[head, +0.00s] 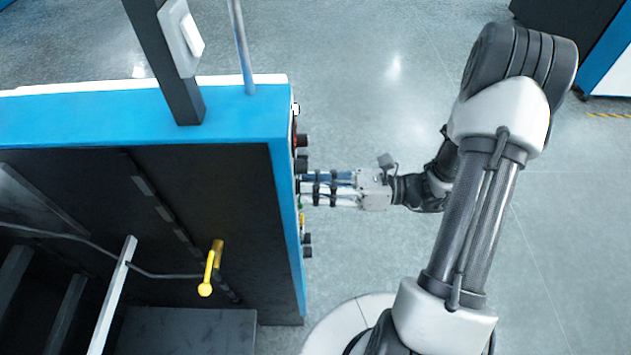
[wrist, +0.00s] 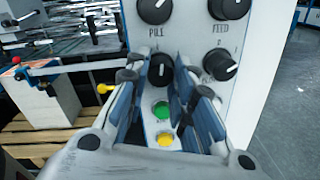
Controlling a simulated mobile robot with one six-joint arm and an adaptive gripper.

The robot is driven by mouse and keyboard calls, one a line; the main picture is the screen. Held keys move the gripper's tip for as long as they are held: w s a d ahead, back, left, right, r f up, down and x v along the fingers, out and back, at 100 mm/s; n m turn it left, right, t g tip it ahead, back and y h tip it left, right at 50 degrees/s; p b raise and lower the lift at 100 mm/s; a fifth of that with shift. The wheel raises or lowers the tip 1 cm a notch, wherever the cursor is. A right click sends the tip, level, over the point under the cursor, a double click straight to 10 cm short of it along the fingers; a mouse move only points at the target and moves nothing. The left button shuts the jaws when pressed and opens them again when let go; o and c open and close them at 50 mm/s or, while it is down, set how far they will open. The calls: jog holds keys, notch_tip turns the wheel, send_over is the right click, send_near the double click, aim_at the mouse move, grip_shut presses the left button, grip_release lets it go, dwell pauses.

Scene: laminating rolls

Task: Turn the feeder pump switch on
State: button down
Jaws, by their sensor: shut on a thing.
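My gripper (head: 304,188) reaches in from the right to the control panel on the end of the blue machine (head: 200,112). In the wrist view its two fingers (wrist: 163,75) stand either side of a black rotary knob (wrist: 161,68) with a white pointer line. The gripper is shut on this knob. The pointer is roughly upright. The fingers hide parts of the panel, and I cannot read a label that names the feeder pump switch. The head view shows the panel edge-on, so the knob is hidden there.
More black knobs sit close by: one above (wrist: 155,10) near the word PILE, one at upper right near FEED (wrist: 229,7), one to the right (wrist: 220,66). Below are a green button (wrist: 161,110) and a yellow button (wrist: 165,139). Open floor (head: 400,290) lies right of the machine.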

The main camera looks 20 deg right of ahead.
jog(key=m+p, duration=0.7)
jog(key=m, duration=0.2)
jog(key=shift+r+m+p, duration=0.1)
jog(key=shift+m+p, duration=0.25)
jog(key=shift+m, duration=0.05)
dwell(0.4)
jog(key=c, duration=1.3)
grip_release()
jog(key=shift+c, duration=0.2)
jog(key=v, duration=1.2)
jog(key=shift+w+r, duration=0.15)
jog(key=shift+r, duration=0.05)
